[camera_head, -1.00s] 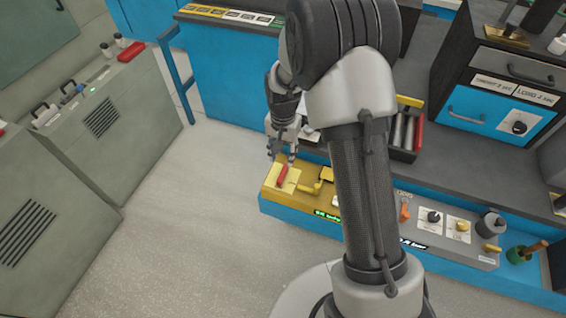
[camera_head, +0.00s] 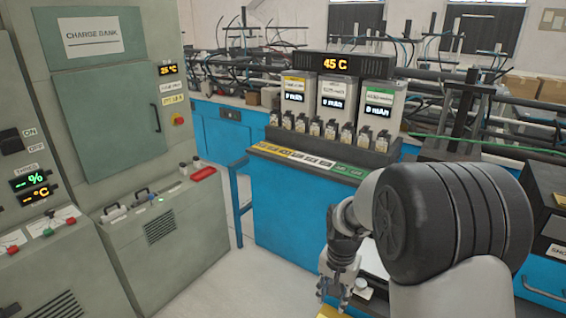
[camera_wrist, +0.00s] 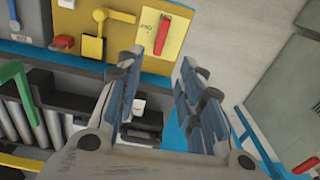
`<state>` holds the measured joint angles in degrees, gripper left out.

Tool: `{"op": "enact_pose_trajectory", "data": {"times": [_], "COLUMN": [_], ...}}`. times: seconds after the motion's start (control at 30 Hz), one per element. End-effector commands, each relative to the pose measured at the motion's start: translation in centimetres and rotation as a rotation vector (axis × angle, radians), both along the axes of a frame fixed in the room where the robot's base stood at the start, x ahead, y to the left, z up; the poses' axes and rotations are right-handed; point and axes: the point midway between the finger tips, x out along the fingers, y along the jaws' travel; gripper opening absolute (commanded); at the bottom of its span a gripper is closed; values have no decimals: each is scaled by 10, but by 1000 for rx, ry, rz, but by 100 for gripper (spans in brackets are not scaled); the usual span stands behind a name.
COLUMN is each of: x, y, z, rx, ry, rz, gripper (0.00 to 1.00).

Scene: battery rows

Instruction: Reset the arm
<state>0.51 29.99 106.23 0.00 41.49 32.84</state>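My gripper (camera_head: 336,290) hangs at the lower middle of the head view, with my dark, rounded arm joint to its right. In the wrist view my gripper (camera_wrist: 160,75) has its two blue-grey fingers spread apart, with nothing between them. Beyond the fingers is a yellow panel (camera_wrist: 150,62) with a red lever (camera_wrist: 162,34) on a pale plate and a yellow handle (camera_wrist: 92,46). My lower arm is cut off by the head view's bottom edge.
A grey-green charge bank (camera_head: 95,60) stands at left. A blue bench (camera_head: 300,205) carries a row of small batteries under a "45 C" display (camera_head: 338,64). A dark cabinet (camera_head: 548,195) stands close at right. Floor (camera_head: 215,285) is clear between charge bank and bench.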

Motion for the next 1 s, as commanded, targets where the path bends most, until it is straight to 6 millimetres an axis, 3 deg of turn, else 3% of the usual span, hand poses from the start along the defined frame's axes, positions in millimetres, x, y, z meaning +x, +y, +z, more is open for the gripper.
{"op": "enact_pose_trajectory", "data": {"times": [0.03,0.2,0.43,0.53,0.7,0.83,1.0], "x": [-8,-54,-132,-169,-222,-248,-261], "y": [0,1,2,3,3,3,3], "z": [27,100,166,182,193,192,190], "rx": [-2,-14,-46,-65,-99,-118,-130], "ry": [-28,-104,-205,-248,-311,-341,-357], "rz": [28,148,311,381,486,539,569], "gripper": [35,35,35,35,35,35,35]}}
